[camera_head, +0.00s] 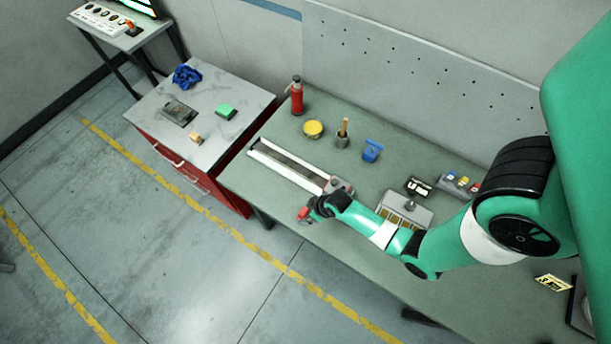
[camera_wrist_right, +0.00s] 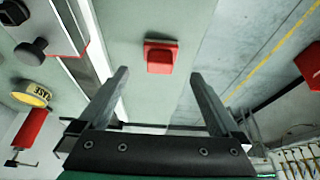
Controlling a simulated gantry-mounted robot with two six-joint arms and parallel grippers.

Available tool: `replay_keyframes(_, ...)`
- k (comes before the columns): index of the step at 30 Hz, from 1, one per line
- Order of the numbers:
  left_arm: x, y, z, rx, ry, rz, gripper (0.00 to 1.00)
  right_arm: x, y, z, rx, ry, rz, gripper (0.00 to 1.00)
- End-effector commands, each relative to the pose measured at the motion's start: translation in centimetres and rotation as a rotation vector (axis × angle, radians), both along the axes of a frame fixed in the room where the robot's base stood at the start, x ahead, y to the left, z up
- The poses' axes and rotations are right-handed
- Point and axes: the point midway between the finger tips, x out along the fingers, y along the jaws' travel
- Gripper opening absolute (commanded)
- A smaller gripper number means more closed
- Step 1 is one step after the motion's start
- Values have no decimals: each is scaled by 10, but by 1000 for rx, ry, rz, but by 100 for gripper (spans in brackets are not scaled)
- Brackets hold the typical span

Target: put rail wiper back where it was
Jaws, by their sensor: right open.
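A small red block (camera_head: 304,214), which looks like the rail wiper, lies on the green bench close to its front edge. It also shows in the right wrist view (camera_wrist_right: 160,57), lined up between my fingertips and just beyond them. My right gripper (camera_wrist_right: 160,74) is open and empty, with one finger on each side of the block's line. In the head view my right gripper (camera_head: 314,206) is right beside the block. The long rail (camera_head: 288,165) with white edges lies behind it, with a grey and red carriage (camera_head: 341,186) at its right end. My left gripper is not in view.
On the bench (camera_head: 262,195) stand a red bottle (camera_head: 297,96), a yellow tin (camera_head: 313,129), a pot with a brown handle (camera_head: 343,134), a blue object (camera_head: 372,150) and a grey box (camera_head: 405,210). A red cabinet (camera_head: 197,180) stands left.

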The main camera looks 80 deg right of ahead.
Motion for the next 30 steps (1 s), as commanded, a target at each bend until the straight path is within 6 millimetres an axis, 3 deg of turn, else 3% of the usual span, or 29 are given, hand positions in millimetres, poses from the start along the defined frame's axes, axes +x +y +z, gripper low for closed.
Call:
replay_keyframes(2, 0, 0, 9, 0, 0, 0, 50, -2, 1, 9, 0, 0, 0, 99)
replay_keyframes(14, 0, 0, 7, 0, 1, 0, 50, -2, 1, 8, -1, -3, 0, 99)
replay_keyframes(17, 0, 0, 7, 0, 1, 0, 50, 16, -5, 20, -19, -40, 9, 99)
replay_keyframes(19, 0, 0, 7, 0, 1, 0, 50, 48, -14, 45, -52, -110, 23, 99)
replay_keyframes(20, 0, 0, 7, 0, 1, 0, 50, 66, -18, 61, -71, -153, 31, 99)
replay_keyframes(23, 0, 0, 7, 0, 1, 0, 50, 139, -27, 136, -144, -339, 70, 99)
replay_keyframes(24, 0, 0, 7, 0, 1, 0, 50, 169, -28, 175, -174, -427, 86, 99)
replay_keyframes(26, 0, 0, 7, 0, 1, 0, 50, 208, -24, 236, -213, -563, 111, 99)
replay_keyframes(27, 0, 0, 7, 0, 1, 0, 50, 230, -18, 279, -237, -655, 127, 99)
replay_keyframes(29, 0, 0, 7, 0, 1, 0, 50, 255, -6, 345, -267, -794, 150, 99)
replay_keyframes(30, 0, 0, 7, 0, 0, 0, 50, 267, 4, 390, -283, -888, 164, 99)
